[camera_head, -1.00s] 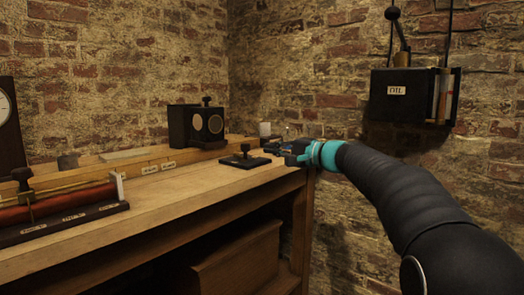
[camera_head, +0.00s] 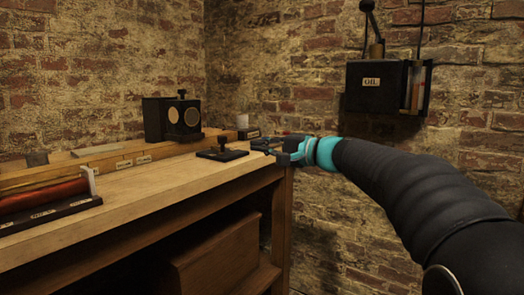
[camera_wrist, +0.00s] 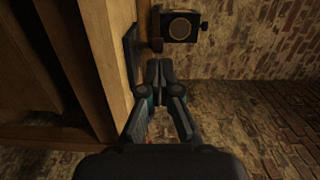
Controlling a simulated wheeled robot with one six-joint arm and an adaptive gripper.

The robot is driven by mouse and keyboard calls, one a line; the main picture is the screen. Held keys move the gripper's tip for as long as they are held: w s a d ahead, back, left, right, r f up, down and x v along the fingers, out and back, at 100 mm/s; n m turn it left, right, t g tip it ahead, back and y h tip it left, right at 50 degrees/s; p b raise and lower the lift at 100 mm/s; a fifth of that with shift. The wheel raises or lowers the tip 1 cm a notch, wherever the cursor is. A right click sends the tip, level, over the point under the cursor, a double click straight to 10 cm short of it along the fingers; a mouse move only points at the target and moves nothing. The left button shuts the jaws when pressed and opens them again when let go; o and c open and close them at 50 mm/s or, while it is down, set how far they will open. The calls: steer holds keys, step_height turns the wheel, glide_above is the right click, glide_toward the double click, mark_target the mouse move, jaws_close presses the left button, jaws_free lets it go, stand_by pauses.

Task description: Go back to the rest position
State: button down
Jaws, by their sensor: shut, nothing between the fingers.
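My gripper (camera_head: 268,146) is at the right end of the wooden bench, close to its edge, with the arm reaching in from the right. In the wrist view the fingers of my gripper (camera_wrist: 159,72) are together with nothing held between them. A black key-like device (camera_head: 221,153) on a flat base lies on the bench just left of my gripper. The far corner of the bench behind my gripper is partly hidden.
The wooden bench (camera_head: 160,185) holds a black box with two round faces (camera_head: 173,118), which also shows in the wrist view (camera_wrist: 181,26), and a red coil (camera_head: 42,197) at left. A black OIL box (camera_head: 378,87) hangs on the brick wall above my arm.

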steer(key=s+d+f+n+g+h+p, duration=0.1)
steer(key=s+d+f+g+h, duration=0.25)
steer(key=f, duration=0.55)
steer(key=s+d+f+h, duration=0.2)
steer(key=s+f+h, duration=0.3)
steer(key=f, duration=0.5)
steer(key=s+d+n+h+p, duration=0.2)
steer(key=s+d+p, duration=0.3)
steer(key=s, duration=0.9)
steer(key=s+d+n+h+p, duration=0.2)
steer(key=s+d+h+p, duration=0.2)
steer(key=s+d, duration=0.6)
steer(key=shift+s+r+t+h+p, duration=0.35)
steer(key=shift+s+h, duration=0.3)
steer(key=shift+s, duration=1.4)
steer(key=shift+f, duration=0.1)
